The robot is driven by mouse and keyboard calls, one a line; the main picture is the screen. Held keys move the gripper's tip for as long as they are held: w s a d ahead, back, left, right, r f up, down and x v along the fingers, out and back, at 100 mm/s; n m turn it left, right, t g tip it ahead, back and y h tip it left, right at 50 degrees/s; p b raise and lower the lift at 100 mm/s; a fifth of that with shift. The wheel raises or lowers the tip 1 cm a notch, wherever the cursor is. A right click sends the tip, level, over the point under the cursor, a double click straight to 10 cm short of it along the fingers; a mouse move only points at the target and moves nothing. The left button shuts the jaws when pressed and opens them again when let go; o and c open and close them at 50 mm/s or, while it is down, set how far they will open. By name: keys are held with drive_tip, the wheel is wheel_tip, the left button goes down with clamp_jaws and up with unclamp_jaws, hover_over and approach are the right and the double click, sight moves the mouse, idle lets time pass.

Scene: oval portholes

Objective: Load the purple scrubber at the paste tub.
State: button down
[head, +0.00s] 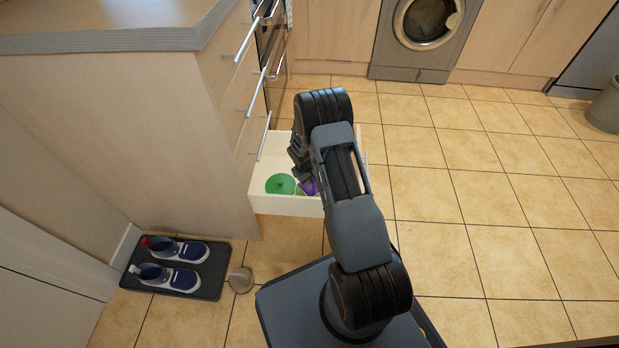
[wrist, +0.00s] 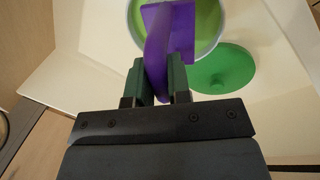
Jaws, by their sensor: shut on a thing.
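My gripper (wrist: 158,80) is shut on the purple scrubber (wrist: 157,42), whose handle stands between the two dark green fingers. The scrubber's wider purple end is over the mouth of the paste tub (wrist: 217,38), a round pale-rimmed tub with light green inside. I cannot tell whether the scrubber touches the paste. In the head view the purple scrubber (head: 310,187) shows low in the open drawer, partly hidden by my arm, with my gripper (head: 304,176) above it. A green round lid (wrist: 224,68) lies beside the tub; it also shows in the head view (head: 280,184).
The pale open drawer (head: 284,205) surrounds the tub and lid. The counter unit (head: 150,110) stands at the left. Shoes on a dark mat (head: 212,285) and a small beige round object (head: 240,280) are on the floor.

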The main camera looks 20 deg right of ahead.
drive_tip(key=shift+f+b, duration=0.6)
idle(2.0)
drive_tip(key=shift+r, duration=0.15)
drive_tip(key=shift+r+p, duration=2.5)
drive_tip(key=shift+r, duration=0.9)
